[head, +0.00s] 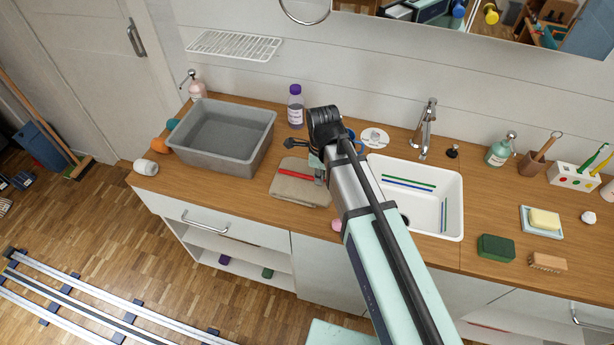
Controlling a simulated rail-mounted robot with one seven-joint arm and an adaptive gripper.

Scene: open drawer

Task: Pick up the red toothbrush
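A beige folded cloth (291,193) lies on the wooden counter between the grey basin and the sink. A slim red item (301,178), which looks like the red toothbrush, lies on the cloth. Another thin red strip runs along the cloth's front edge; I cannot tell whether it is trim. My gripper (319,178) points down at the right part of the cloth, beside or over the red item. My own arm hides most of the gripper, so its opening and any contact are unclear.
The grey basin (209,162) stands left, with a purple-capped bottle (295,106) behind the cloth. The white sink (450,203) on the right holds blue and green toothbrushes. A white holder (573,178) with toothbrushes, a green sponge (496,247) and a soap dish (529,226) stand farther right.

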